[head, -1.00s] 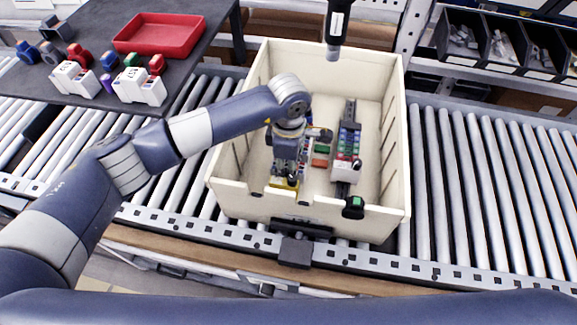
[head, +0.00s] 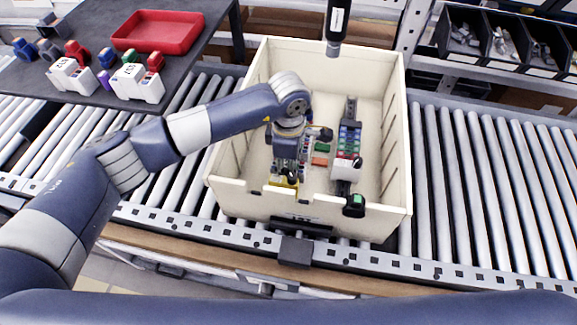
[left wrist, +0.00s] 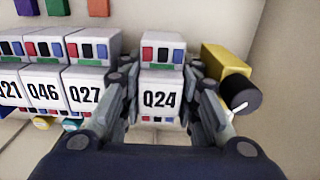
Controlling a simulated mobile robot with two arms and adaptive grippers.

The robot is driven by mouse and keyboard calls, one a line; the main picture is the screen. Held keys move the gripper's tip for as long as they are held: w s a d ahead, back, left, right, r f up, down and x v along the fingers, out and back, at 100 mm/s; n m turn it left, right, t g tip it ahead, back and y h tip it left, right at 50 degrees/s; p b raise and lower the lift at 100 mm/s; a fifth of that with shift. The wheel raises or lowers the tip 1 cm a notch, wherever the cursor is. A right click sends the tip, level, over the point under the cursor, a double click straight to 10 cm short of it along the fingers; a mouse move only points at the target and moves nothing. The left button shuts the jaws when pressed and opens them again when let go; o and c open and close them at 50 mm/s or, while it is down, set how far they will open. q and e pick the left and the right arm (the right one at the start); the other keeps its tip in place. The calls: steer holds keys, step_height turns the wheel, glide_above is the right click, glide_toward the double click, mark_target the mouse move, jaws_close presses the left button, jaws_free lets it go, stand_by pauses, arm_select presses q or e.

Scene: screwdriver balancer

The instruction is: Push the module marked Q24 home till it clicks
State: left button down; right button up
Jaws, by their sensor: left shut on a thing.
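The white module marked Q24 (left wrist: 161,98) is in the middle of the left wrist view, upright with its label facing the camera. My left gripper (left wrist: 160,100) is shut on it, one finger at each side. In the head view my left gripper (head: 287,160) reaches down into the cream crate (head: 232,197), and the arm hides most of the module there. The module marked Q27 (left wrist: 86,93) stands to the left, with a gap to Q24 where a finger sits. I cannot tell how deeply Q24 is seated. My right gripper is not in view.
Modules marked Q46 (left wrist: 42,93) and Q21 (left wrist: 8,93) continue the row. A yellow block (left wrist: 221,62) with a black knob (left wrist: 240,96) is close to the right finger. A second rail with modules (head: 348,140) stands right in the crate. A screwdriver (head: 337,22) hangs above.

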arm_select(q)
steer(key=shift+f, duration=0.15)
steer(key=c, duration=1.1)
jaws_free()
steer(key=shift+s, duration=0.1)
steer(key=shift+r, duration=0.5)
step_height(320, 180, up, 11)
steer(key=shift+r, duration=0.1)
